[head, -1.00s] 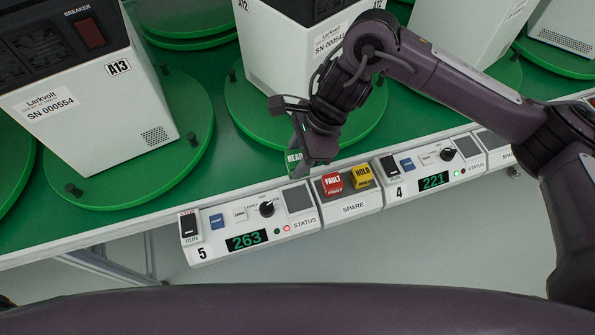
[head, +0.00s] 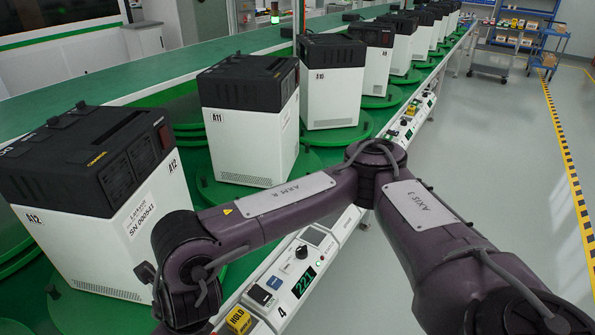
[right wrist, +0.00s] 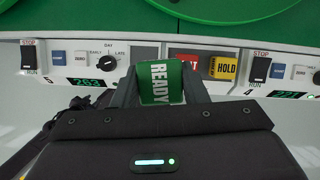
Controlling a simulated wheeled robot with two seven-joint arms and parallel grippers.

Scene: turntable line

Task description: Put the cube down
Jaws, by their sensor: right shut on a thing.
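A green cube (right wrist: 160,82) marked READY is in the right wrist view, between the two fingers of my right gripper (right wrist: 160,90), which is shut on it. Its underside is hidden. A red cube (right wrist: 187,62) marked FAULT, partly covered by the right finger, and a yellow cube (right wrist: 223,68) marked HOLD sit on the panel just beyond. The yellow cube also shows at the bottom of the head view (head: 239,320). My right arm hides the gripper in the head view. My left gripper is in neither view.
White control panels with STOP/RUN switches (right wrist: 28,55) and (right wrist: 260,68) lie on both sides. Tall white units (head: 248,125) with black tops stand on green turntables (head: 330,137) along the line. The aisle floor (head: 500,130) at right is clear.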

